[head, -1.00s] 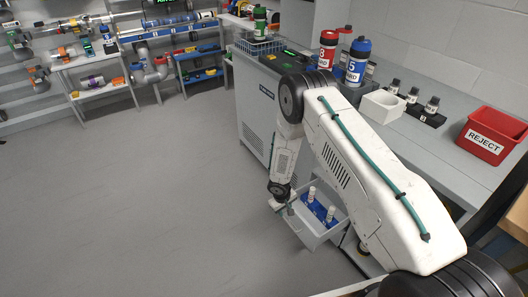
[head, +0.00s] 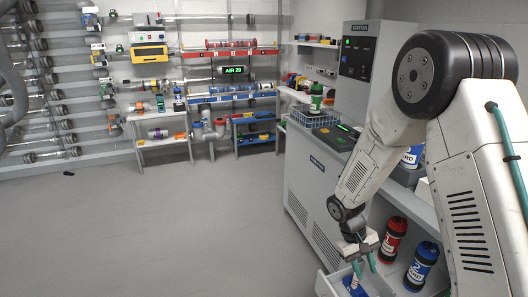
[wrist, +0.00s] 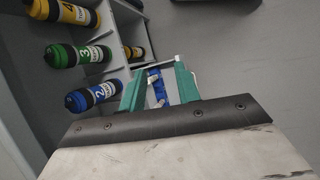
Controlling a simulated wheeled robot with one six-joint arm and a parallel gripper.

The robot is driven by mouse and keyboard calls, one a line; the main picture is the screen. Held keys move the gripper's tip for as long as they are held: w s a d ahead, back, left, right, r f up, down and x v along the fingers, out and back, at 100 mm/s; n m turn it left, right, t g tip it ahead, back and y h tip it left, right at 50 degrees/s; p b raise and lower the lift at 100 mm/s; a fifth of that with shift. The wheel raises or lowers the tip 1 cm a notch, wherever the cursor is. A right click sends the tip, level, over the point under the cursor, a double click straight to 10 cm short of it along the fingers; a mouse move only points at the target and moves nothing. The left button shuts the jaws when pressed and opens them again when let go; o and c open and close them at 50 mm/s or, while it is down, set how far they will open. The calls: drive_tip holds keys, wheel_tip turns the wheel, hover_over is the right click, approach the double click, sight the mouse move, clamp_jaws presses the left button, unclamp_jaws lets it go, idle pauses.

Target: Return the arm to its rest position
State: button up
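My arm reaches down at the right of the head view. My gripper (head: 364,265) hangs at its lower end, over an open drawer (head: 325,286) in the bench front. In the wrist view my gripper (wrist: 158,69) shows two teal fingers held apart with nothing gripped between them. Behind the fingers is a blue rack (wrist: 154,73) with white-capped pieces, and part of this blue rack shows in the head view (head: 352,284). How far the fingertips are above the rack is hard to tell.
Red (head: 391,239) and blue (head: 421,266) canisters stand on a shelf close right of my gripper. A grey station cabinet (head: 316,185) stands behind it. Open floor (head: 150,235) lies to the left.

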drive_tip(key=s+a+r+m+t+y, duration=0.1)
drive_tip(key=s+r+t+y, duration=0.1)
drive_tip(key=s+r, duration=1)
drive_tip(key=s+a+r+m+t+y, duration=0.1)
drive_tip(key=s+r+t+y, duration=0.1)
drive_tip(key=s+r, duration=1.1)
drive_tip(key=shift+a+r+m+t, duration=0.3)
drive_tip(key=shift+r+t, duration=0.3)
drive_tip(key=shift+r, duration=2.8)
drive_tip(key=shift+s, duration=0.1)
